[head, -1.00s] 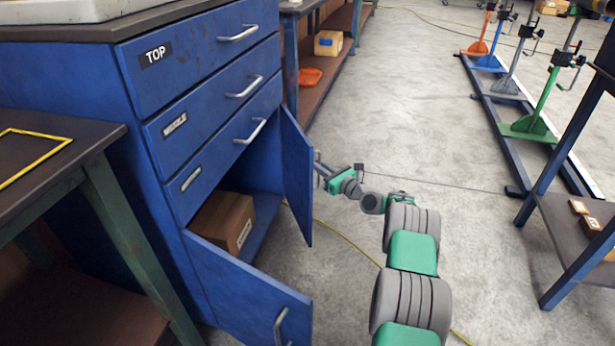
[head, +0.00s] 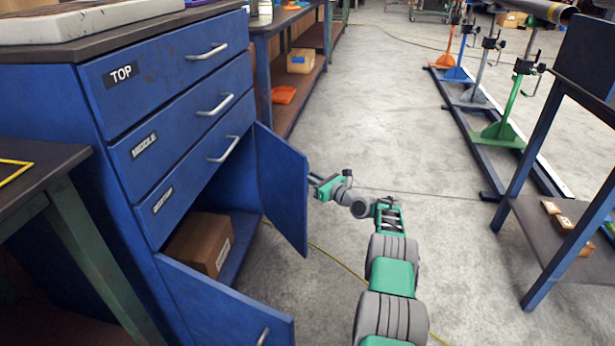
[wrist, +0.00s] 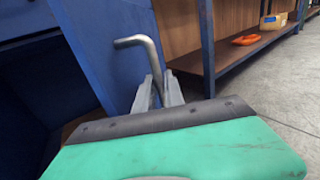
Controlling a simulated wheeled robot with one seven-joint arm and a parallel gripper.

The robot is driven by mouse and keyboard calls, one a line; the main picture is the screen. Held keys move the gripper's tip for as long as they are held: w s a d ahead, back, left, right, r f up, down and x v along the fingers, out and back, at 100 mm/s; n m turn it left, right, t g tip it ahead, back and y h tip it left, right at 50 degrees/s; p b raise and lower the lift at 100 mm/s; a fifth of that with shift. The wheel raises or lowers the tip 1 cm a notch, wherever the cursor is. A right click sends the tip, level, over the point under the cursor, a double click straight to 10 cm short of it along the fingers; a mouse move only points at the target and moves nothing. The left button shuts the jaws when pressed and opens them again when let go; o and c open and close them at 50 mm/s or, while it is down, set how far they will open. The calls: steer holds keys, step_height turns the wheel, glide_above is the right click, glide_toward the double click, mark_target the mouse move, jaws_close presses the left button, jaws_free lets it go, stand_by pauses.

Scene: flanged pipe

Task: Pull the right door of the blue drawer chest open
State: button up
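The blue drawer chest (head: 148,128) stands at the left with its lower cupboard open. Its right door (head: 281,188) stands swung well out from the chest; its handle is hidden behind it in the head view. The left door (head: 225,308) is also open, with a grey handle low on it. My gripper (head: 314,181) is at the far face of the right door. In the wrist view, my gripper's fingers (wrist: 158,93) close around the bent metal handle (wrist: 150,56) of the blue door (wrist: 108,62).
A cardboard box (head: 200,242) sits inside the cupboard. A shelf bench (head: 263,70) with an orange tray (head: 283,95) stands behind the chest. A dark table (head: 30,160) is at the left, and a blue-legged rack (head: 540,215) at the right.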

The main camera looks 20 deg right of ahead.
steer(key=shift+o, duration=0.3)
steer(key=shift+s+d+r, duration=0.1)
steer(key=shift+s+d, duration=0.05)
steer(key=shift+s, duration=0.05)
steer(key=p+v, duration=0.3)
steer(key=v, duration=0.4)
steer(key=shift+s+p, duration=0.25)
steer(key=shift+p, duration=0.15)
